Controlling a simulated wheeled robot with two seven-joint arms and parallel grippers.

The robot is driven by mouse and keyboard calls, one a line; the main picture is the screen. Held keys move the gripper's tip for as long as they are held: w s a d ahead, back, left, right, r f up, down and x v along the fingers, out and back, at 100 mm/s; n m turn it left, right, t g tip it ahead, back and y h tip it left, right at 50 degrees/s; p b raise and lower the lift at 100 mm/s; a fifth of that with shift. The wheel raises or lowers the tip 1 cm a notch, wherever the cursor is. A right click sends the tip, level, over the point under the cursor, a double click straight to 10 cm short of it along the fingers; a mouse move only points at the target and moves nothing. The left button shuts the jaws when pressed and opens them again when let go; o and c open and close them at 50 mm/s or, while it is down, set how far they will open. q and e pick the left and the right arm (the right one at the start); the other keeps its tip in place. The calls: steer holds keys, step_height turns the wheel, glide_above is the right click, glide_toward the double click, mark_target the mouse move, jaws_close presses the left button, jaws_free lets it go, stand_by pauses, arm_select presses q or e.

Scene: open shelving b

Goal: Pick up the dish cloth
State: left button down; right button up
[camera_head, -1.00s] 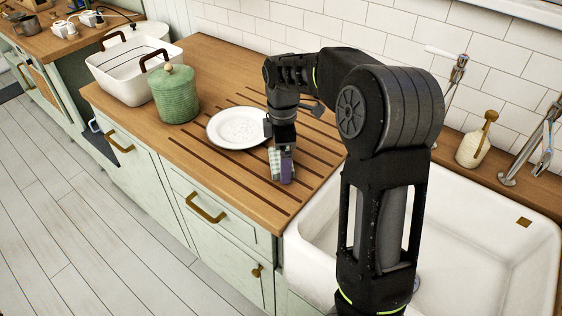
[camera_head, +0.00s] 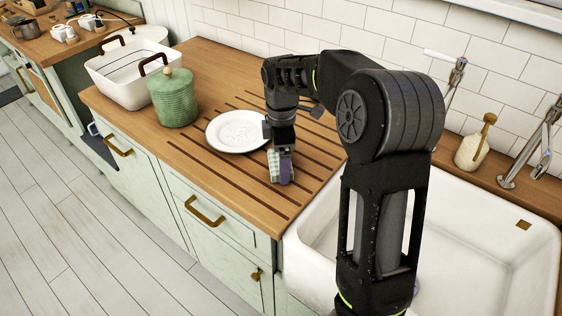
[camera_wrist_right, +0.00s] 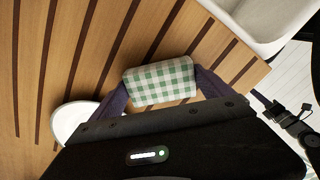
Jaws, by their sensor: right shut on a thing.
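The dish cloth (camera_wrist_right: 160,80) is a green-and-white checked bundle. In the right wrist view it sits between the two purple fingers of my right gripper (camera_wrist_right: 160,84), which is shut on it. In the head view my right gripper (camera_head: 281,168) points down over the grooved wooden counter, and only a small strip of the cloth (camera_head: 272,165) shows beside a finger. I cannot tell whether the cloth touches the counter. My left gripper is not in view.
A white plate (camera_head: 235,131) lies close beside the right gripper on the counter (camera_head: 235,185). A green lidded jar (camera_head: 173,98) and a white tub (camera_head: 125,75) stand farther left. A white sink (camera_head: 470,240) is at the right, with a soap bottle (camera_head: 474,146) behind it.

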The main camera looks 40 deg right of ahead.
step_height(320, 180, up, 10)
steer(key=shift+f, duration=0.25)
stand_by(0.5)
steer(key=o, duration=0.8)
steer(key=shift+c, duration=0.2)
steer(key=c, duration=0.6)
steer(key=w+a+f+m, duration=0.1)
steer(key=a+m, duration=0.1)
steer(key=a, duration=0.1)
steer(key=w+a+f+m, duration=0.1)
steer(key=a+f+m, duration=0.1)
steer(key=a, duration=0.1)
steer(key=w+a+f+m, duration=0.1)
steer(key=a+m, duration=0.1)
steer(key=a, duration=0.1)
steer(key=shift+w+a+f, duration=0.15)
steer(key=shift+a+f, duration=0.05)
steer(key=shift+a, duration=0.1)
steer(key=a+f+m, duration=0.1)
steer(key=a+m, duration=0.1)
steer(key=a+f+m, duration=0.1)
steer(key=a+m, duration=0.1)
steer(key=a, duration=0.1)
steer(key=a+f+m, duration=0.1)
steer(key=a+m, duration=0.1)
steer(key=a, duration=0.1)
steer(key=shift+w+f, duration=0.4)
steer(key=shift+d, duration=0.1)
